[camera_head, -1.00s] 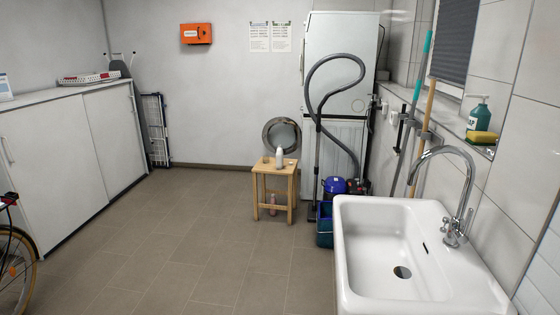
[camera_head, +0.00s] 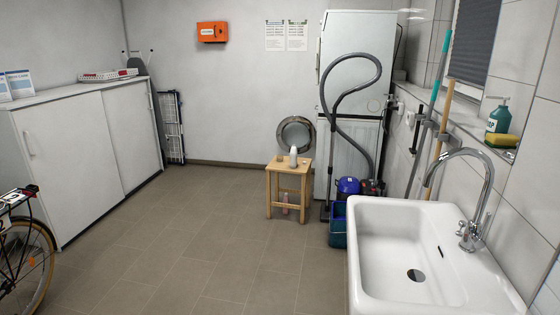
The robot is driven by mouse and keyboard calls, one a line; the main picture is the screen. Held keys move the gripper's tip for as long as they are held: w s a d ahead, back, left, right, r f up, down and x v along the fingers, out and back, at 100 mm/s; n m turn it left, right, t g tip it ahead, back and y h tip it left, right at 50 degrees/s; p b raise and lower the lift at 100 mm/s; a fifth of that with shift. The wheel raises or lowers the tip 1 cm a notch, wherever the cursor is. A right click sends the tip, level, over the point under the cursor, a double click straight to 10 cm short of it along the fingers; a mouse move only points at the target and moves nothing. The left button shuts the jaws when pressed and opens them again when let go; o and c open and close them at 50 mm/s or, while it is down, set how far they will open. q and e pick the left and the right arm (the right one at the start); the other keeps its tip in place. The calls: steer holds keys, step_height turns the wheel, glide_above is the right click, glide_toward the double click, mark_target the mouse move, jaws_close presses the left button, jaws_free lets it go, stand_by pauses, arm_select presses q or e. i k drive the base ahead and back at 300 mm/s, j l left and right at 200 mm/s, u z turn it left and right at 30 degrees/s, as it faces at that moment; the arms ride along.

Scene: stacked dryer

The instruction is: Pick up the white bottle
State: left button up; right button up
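The white bottle (camera_head: 293,157) stands upright on a small wooden stool (camera_head: 287,172) in front of the stacked dryer (camera_head: 350,120), whose round door (camera_head: 297,133) hangs open behind it. A small light object sits beside the bottle on the stool top, too small to make out. Neither of my grippers is in view.
A white sink (camera_head: 400,217) fills the right foreground. A blue-green bucket (camera_head: 338,226) and a vacuum (camera_head: 348,187) with its hose stand right of the stool. A bicycle (camera_head: 30,250) and white cabinet (camera_head: 80,150) are at left. The tiled floor between is clear.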

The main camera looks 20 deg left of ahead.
mark_target(293, 155)
steer(key=i+j, duration=0.45)
steer(key=j, duration=0.15)
steer(key=i+j+u, duration=0.1)
steer(key=i+j, duration=0.35)
steer(key=j, duration=0.2)
steer(key=i+j, duration=0.5)
steer(key=i+j+u, duration=0.15)
steer(key=i, duration=0.9)
steer(key=i+j+u, duration=0.15)
steer(key=i, duration=0.9)
